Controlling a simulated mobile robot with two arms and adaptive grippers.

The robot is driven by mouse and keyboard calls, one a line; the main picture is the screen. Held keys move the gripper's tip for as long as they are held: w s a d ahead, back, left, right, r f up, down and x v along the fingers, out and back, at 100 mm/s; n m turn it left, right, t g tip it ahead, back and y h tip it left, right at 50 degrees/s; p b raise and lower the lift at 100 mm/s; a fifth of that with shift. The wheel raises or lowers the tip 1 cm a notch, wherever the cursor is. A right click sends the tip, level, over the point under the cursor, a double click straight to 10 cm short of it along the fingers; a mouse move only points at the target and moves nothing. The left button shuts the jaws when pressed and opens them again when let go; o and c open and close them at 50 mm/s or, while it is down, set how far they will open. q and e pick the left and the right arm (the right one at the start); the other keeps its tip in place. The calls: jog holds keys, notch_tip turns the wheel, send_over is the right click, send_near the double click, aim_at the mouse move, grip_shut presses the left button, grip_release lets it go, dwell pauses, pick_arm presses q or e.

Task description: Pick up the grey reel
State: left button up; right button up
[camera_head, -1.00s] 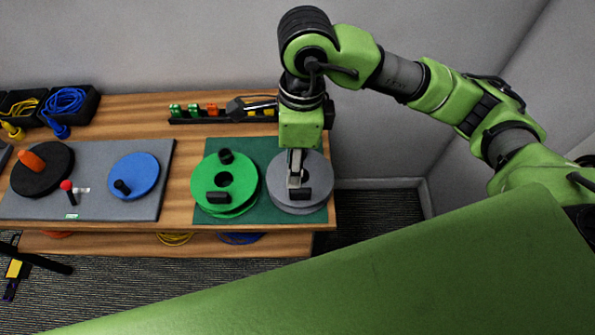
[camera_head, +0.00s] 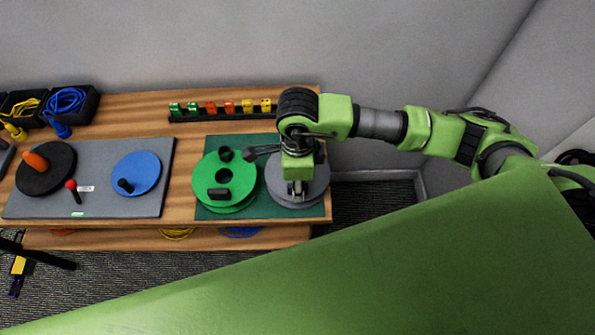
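The grey reel (camera_head: 314,197) lies flat on the right part of the green mat (camera_head: 250,213), near the table's right end. My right gripper (camera_head: 296,190) points down over it, its fingers low at the reel's near-middle part. The wrist and gripper hide much of the reel's centre and its dark grip. I cannot tell whether the fingers are closed on it. My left gripper is not in view.
A green reel (camera_head: 238,185) lies close on the left. Further left a grey mat (camera_head: 95,197) holds a blue disc (camera_head: 142,172), a black disc (camera_head: 60,172) and a red-topped lever (camera_head: 71,185). A rack (camera_head: 220,115) of coloured clips stands behind.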

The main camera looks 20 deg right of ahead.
jog(key=shift+f, duration=0.7)
grip_shut()
jog(key=shift+r, duration=0.15)
jog(key=shift+w+r+b, duration=0.1)
jog(key=shift+r+b, duration=0.3)
jog(key=shift+r, duration=0.2)
jog(key=shift+s+a+r+b, duration=0.1)
jog(key=shift+s+r+b, duration=0.25)
jog(key=shift+r, duration=0.1)
jog(key=shift+s+a+r+b, duration=0.1)
jog(key=shift+s+r+b, duration=0.15)
jog(key=shift+r, duration=0.2)
jog(key=s+a+b, duration=0.2)
jog(key=s, duration=0.6)
jog(key=s+a+b, duration=0.2)
jog(key=s, duration=0.6)
jog(key=shift+s+a+r, duration=0.15)
jog(key=shift+a, duration=0.1)
